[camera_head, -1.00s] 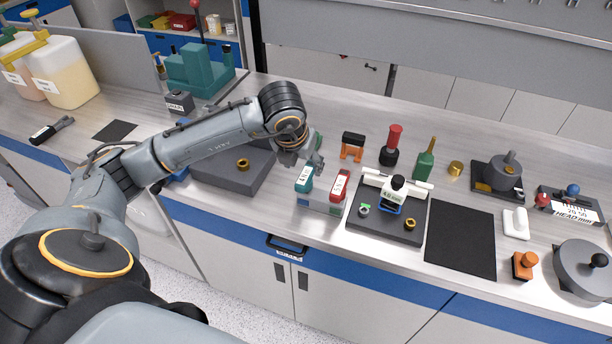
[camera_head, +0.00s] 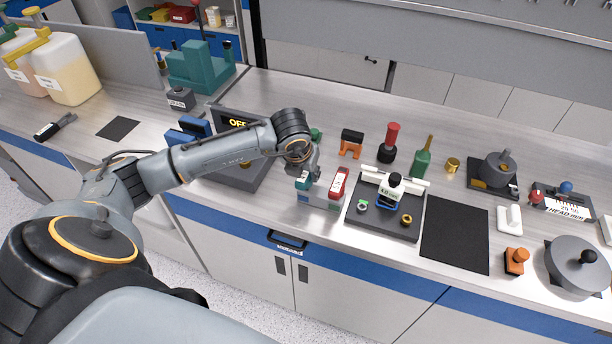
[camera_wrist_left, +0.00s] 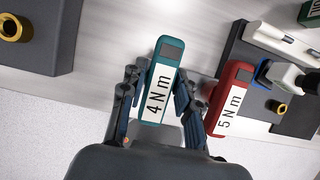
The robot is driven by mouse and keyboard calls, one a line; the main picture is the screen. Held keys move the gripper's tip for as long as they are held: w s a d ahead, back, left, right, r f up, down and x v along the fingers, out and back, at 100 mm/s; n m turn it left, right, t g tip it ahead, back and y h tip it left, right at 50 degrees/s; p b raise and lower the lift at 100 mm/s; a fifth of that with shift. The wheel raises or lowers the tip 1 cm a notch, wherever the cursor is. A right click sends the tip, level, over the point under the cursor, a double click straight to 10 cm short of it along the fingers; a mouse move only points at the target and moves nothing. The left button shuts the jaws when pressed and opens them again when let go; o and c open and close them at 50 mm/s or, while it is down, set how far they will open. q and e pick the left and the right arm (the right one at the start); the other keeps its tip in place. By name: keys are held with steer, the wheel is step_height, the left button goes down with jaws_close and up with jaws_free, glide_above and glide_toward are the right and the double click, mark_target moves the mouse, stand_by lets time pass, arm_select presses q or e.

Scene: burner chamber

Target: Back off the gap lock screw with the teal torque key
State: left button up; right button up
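The teal torque key (camera_head: 303,182), labelled 4 N m, stands in a small grey holder (camera_head: 322,204) beside a red key (camera_head: 339,182) labelled 5 N m. My left gripper (camera_head: 308,172) is down at the teal key. In the left wrist view its fingers (camera_wrist_left: 160,82) straddle the teal key (camera_wrist_left: 158,98), one on each side, and look open; contact is unclear. The red key (camera_wrist_left: 230,98) lies just outside the right finger. A dark block (camera_head: 215,181) with a brass ring is partly behind my arm. I cannot identify the gap lock screw. My right gripper is not in view.
Right of the holder is a dark tray (camera_head: 376,224) with a white fixture (camera_head: 392,190) and rings. An orange stand (camera_head: 351,143), red-handled tool (camera_head: 388,143) and green bottle (camera_head: 422,160) stand behind. A black mat (camera_head: 455,235) is bare. An OFF display (camera_head: 235,122) stands behind my arm.

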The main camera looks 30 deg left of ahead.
arm_select(q)
jaws_close()
step_height(320, 180, up, 9)
steer(key=b, duration=0.3)
steer(key=shift+w, duration=0.1)
steer(key=shift+r, duration=0.5)
steer(key=shift+o, duration=1)
jaws_free()
jaws_close()
